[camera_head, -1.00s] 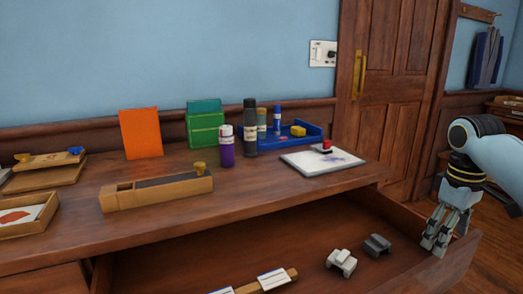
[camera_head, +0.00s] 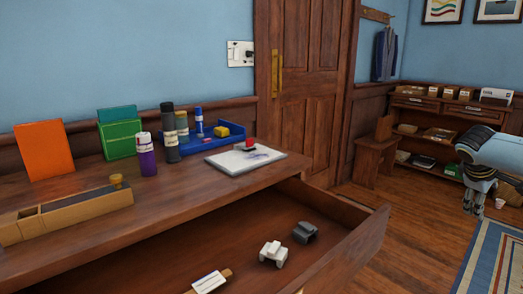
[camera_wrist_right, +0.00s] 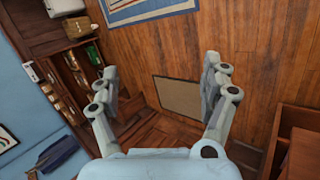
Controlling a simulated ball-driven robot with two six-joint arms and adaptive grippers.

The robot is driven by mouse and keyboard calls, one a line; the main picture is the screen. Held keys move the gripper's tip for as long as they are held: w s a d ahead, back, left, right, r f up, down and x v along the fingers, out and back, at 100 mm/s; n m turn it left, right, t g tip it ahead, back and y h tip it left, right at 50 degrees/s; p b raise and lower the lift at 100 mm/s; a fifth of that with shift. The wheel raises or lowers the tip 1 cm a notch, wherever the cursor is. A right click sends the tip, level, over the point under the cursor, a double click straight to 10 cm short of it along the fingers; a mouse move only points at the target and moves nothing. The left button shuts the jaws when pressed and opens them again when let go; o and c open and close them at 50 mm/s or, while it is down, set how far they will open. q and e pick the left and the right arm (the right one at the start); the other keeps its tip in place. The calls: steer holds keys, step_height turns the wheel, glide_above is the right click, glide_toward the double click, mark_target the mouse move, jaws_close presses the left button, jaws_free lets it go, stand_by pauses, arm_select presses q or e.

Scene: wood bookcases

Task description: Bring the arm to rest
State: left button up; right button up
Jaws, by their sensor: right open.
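My right gripper (camera_head: 482,200) is at the right edge of the head view, in the air over the floor, to the right of the open drawer. In the right wrist view my right gripper (camera_wrist_right: 160,95) has its fingers spread wide with nothing between them. Below it are the wood floor and a flat tan panel (camera_wrist_right: 178,97). My left gripper is in neither view.
The open drawer (camera_head: 345,250) holds a white block (camera_head: 273,253) and a grey block (camera_head: 305,232). A blue tray (camera_head: 205,145) and a white pad (camera_head: 245,161) are on the desk top. A bench (camera_head: 377,155) and a bookcase (camera_head: 455,112) stand beyond. A rug (camera_head: 495,262) lies at right.

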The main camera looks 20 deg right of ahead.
steer(key=s+d+f+n+t+h, duration=0.1)
steer(key=s+d+f, duration=0.35)
steer(key=s, duration=0.45)
steer(key=s+d+f+n+t, duration=0.1)
steer(key=s+d+f+n, duration=0.15)
steer(key=s+f, duration=0.45)
steer(key=s+d+f+n+h, duration=0.1)
steer(key=s+d+f, duration=0.25)
steer(key=s, duration=0.65)
steer(key=s+a+f+m+y, duration=0.1)
steer(key=s+a+f+y, duration=0.25)
steer(key=a+f, duration=0.9)
steer(key=s+a+f+m+y, duration=0.2)
steer(key=s+a+f, duration=0.2)
steer(key=a+f, duration=0.85)
steer(key=s+a+f+y, duration=0.1)
steer(key=a+f+y, duration=0.1)
steer(key=a, duration=1.4)
steer(key=s+a+f+m+g+y, duration=0.1)
steer(key=s+a+f, duration=0.1)
steer(key=a, duration=1.5)
steer(key=shift+f+y, duration=0.3)
steer(key=shift+y, duration=0.05)
steer(key=shift+c, duration=0.2)
